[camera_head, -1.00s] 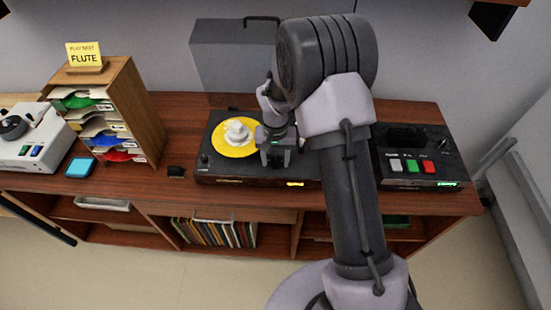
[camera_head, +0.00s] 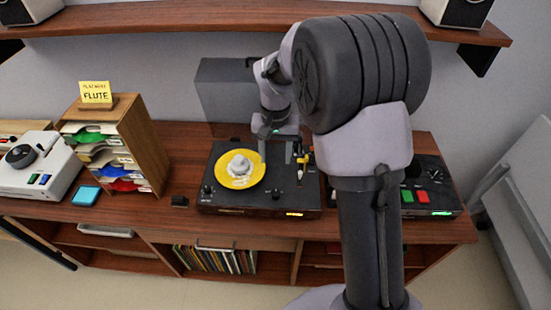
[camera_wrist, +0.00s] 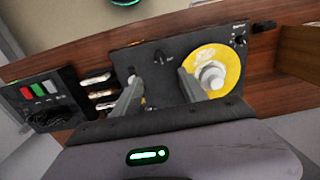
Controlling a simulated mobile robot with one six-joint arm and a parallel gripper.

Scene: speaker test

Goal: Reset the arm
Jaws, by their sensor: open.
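My gripper (camera_head: 277,138) hangs over the right rear part of the black turntable (camera_head: 230,210), above its deck and apart from it. In the wrist view the two grey fingers of my gripper (camera_wrist: 159,78) stand apart with nothing between them. A yellow disc (camera_head: 252,176) with a white hub piece (camera_head: 239,165) lies on the turntable; it also shows in the wrist view (camera_wrist: 230,62) beside one finger. My arm's large dark joint and pale links fill the right middle of the head view and hide part of the desk.
A black box with coloured buttons (camera_head: 436,197) stands right of the turntable, partly behind my arm. A wooden sorter (camera_head: 149,150) with a "FLUTE" card (camera_head: 96,92) stands left. A shelf (camera_head: 180,16) with speakers (camera_head: 458,9) runs above. A grey case (camera_head: 222,88) stands behind.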

